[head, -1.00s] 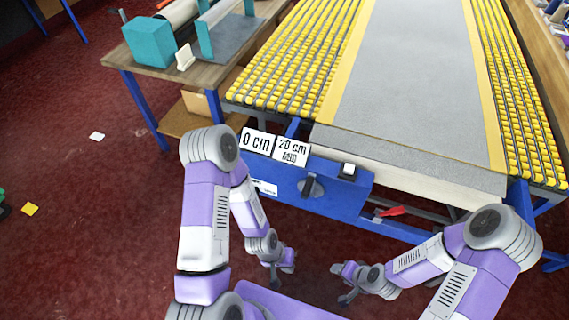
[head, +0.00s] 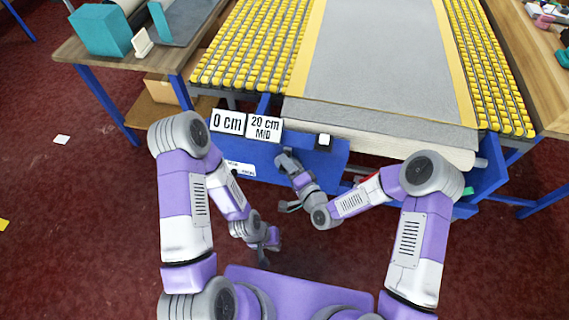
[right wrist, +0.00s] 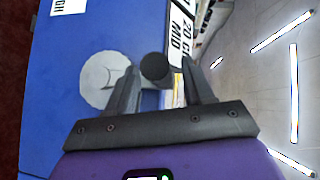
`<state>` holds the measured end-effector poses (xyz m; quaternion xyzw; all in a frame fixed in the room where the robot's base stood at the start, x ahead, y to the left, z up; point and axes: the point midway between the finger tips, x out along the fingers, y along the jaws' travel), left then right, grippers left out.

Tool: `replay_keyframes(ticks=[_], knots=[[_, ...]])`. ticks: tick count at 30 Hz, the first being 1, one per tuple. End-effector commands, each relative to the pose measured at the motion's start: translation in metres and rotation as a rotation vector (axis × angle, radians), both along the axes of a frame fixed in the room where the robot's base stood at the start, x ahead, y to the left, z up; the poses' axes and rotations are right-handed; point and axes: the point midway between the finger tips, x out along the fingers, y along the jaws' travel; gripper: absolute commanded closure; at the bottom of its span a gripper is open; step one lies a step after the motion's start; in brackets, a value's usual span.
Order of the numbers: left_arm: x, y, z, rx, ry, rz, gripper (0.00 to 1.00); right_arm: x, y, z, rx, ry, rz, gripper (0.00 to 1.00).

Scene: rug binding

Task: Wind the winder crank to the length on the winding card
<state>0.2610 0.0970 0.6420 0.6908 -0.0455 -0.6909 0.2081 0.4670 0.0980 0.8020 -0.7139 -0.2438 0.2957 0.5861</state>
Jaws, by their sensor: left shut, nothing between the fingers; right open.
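The winder is a blue panel (head: 330,160) at the front of the table. A card reading "20 cm MID" (head: 264,129) stands on its top edge, beside a sign reading "0 cm" (head: 228,122). My right gripper (head: 284,158) is at the panel's front and covers the crank in the head view. In the right wrist view, the crank's round grey hub (right wrist: 98,78) and dark knob (right wrist: 155,67) show. The open fingers of my right gripper (right wrist: 160,72) lie on either side of the knob; contact is unclear. My left gripper (head: 268,260) is shut and empty, low above the floor.
A grey rug (head: 375,60) with yellow edging lies on the table between yellow roller rows (head: 245,60). A side table (head: 90,48) with a teal block (head: 98,30) stands at left. A small white block (head: 324,141) sits on the panel's top.

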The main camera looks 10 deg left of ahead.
Motion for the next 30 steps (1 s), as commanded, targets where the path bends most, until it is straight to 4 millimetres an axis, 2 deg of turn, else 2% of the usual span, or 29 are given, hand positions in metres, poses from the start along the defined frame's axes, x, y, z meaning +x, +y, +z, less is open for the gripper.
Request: replay_keyframes(ticks=[6, 14, 24, 30], knots=[[0.0000, 0.0000, -0.0026, 0.000, 0.000, 0.000, 1.00, 0.0114, 0.0112, -0.0026, 0.000, 0.001, 0.000, 0.48], [0.0000, 0.0000, -0.0023, 0.000, 0.000, 0.000, 1.00, 0.0120, 0.0116, -0.0025, -0.001, 0.002, 0.000, 0.50], [0.0000, 0.0000, -0.0023, 0.000, 0.000, 0.000, 1.00, 0.0119, 0.0113, -0.0025, -0.001, 0.001, -0.001, 1.00], [0.0000, 0.0000, -0.0025, 0.000, 0.000, 0.000, 1.00, 0.0120, 0.0109, -0.0026, -0.001, 0.002, -0.001, 1.00]])
